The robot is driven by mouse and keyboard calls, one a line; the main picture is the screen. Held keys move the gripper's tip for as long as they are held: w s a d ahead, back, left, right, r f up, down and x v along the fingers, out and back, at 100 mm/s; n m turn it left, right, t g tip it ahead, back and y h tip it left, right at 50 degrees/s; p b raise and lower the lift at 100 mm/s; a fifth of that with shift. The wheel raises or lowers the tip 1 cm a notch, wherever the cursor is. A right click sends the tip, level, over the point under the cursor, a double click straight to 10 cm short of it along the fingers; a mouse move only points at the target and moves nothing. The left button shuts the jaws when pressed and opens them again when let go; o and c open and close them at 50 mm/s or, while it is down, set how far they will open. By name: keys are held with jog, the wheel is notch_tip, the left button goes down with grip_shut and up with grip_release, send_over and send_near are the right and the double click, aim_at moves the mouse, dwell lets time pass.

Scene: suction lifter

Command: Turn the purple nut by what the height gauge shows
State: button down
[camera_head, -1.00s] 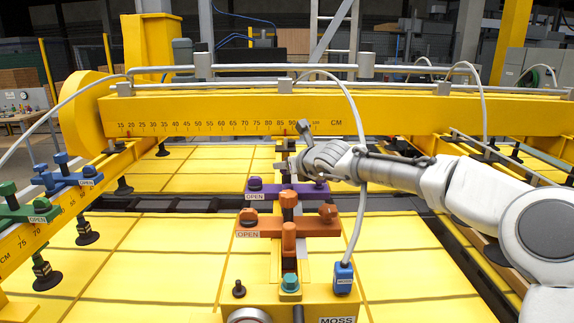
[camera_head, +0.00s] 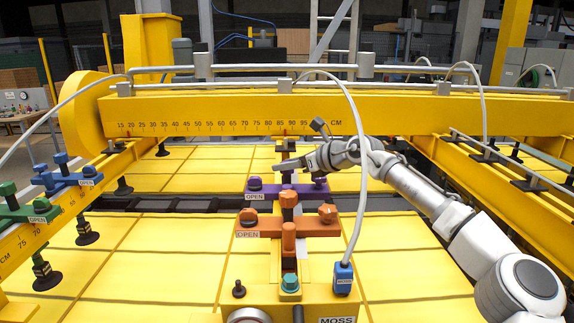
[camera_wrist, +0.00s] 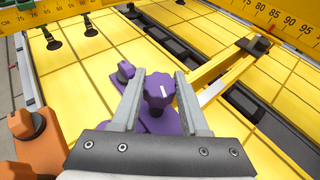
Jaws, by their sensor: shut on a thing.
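The purple nut (camera_wrist: 158,92), a lobed knob with a white mark on top, sits between the two fingers of my gripper (camera_wrist: 161,78) in the wrist view. My gripper is shut on it. In the head view my gripper (camera_head: 285,163) reaches in from the right, just above the purple crosspiece (camera_head: 300,191), and the nut cannot be clearly made out there. A smaller purple knob (camera_wrist: 125,71) stands beyond the nut. I cannot tell which instrument is the height gauge; a round dial (camera_head: 249,316) is cut off at the bottom edge, its reading hidden.
An orange crosspiece (camera_head: 262,228) with upright knobs stands nearest, marked OPEN. A yellow beam (camera_head: 400,115) with a centimetre scale crosses behind. A pale hose (camera_head: 362,190) hangs in front of my arm. Blue (camera_head: 62,178) and green (camera_head: 15,210) crosspieces stand left.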

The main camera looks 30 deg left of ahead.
jog(key=shift+n+g, duration=1)
jog(key=shift+g, duration=0.2)
jog(key=shift+n+g, duration=0.5)
jog(key=shift+g, duration=0.1)
jog(key=shift+c, duration=2.1)
grip_release()
jog(key=s+b+v, duration=0.1)
jog(key=b+v, duration=0.2)
jog(key=v, duration=1.4)
jog(key=shift+w+d, duration=0.25)
jog(key=shift+w, duration=0.1)
